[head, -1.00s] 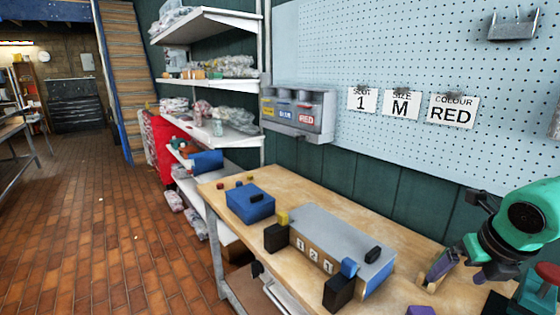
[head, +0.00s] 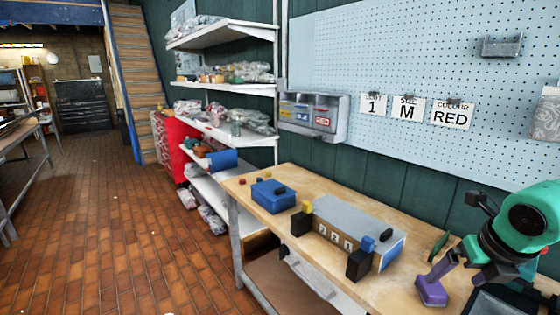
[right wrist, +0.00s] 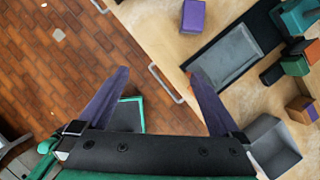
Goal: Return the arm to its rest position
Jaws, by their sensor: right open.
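My right arm comes in at the right of the head view, green and black. Its gripper (head: 434,262) has purple fingers and hangs over the right part of the wooden bench (head: 408,300). In the right wrist view the gripper (right wrist: 157,74) has its two fingers wide apart, with nothing held between them. Below them are the bench edge and the brick floor. A purple block (right wrist: 194,15) lies on the bench beyond the fingertips, apart from them. My left gripper is not in view.
A grey box with number tiles (head: 350,222) and a blue box (head: 273,195) stand on the bench. A dark tray (right wrist: 225,58) and several coloured blocks lie at the right in the wrist view. Shelves (head: 235,133) and a pegboard (head: 430,60) stand behind. The floor (head: 130,230) at left is open.

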